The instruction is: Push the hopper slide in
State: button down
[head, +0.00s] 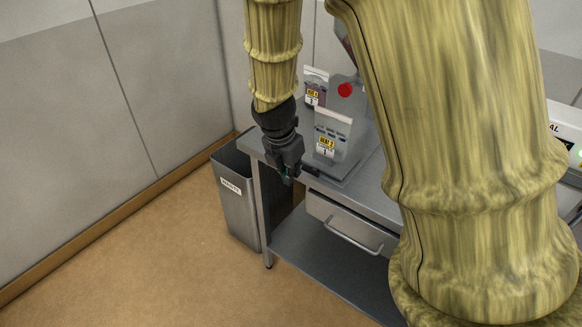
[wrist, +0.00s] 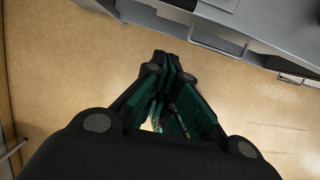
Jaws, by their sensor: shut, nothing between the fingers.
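I cannot clearly pick out the hopper slide; a small dark part (head: 311,171) shows low at the machine's front, just right of my gripper. My gripper (head: 289,180) points down just off the bench's front left edge, close to that part. In the wrist view its green-padded fingers (wrist: 165,62) are together and hold nothing, with floor beyond them. I cannot tell whether it touches anything.
The grey bench (head: 322,268) has a drawer with a bar handle (head: 357,241) at its front. A labelled grey bin (head: 236,205) stands at its left end, near the wall. The floor (head: 160,265) at front left is clear. My arm hides much of the right side.

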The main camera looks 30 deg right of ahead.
jog(key=shift+w+d+f+p, duration=0.35)
jog(key=shift+d+f, duration=0.5)
jog(key=shift+f, duration=0.1)
jog(key=shift+w+d+f+p, duration=0.4)
jog(key=shift+d+f, duration=0.5)
jog(key=shift+f, duration=0.05)
jog(key=shift+w+d+f+p, duration=0.35)
jog(key=shift+d+f, duration=0.5)
jog(key=shift+f, duration=0.1)
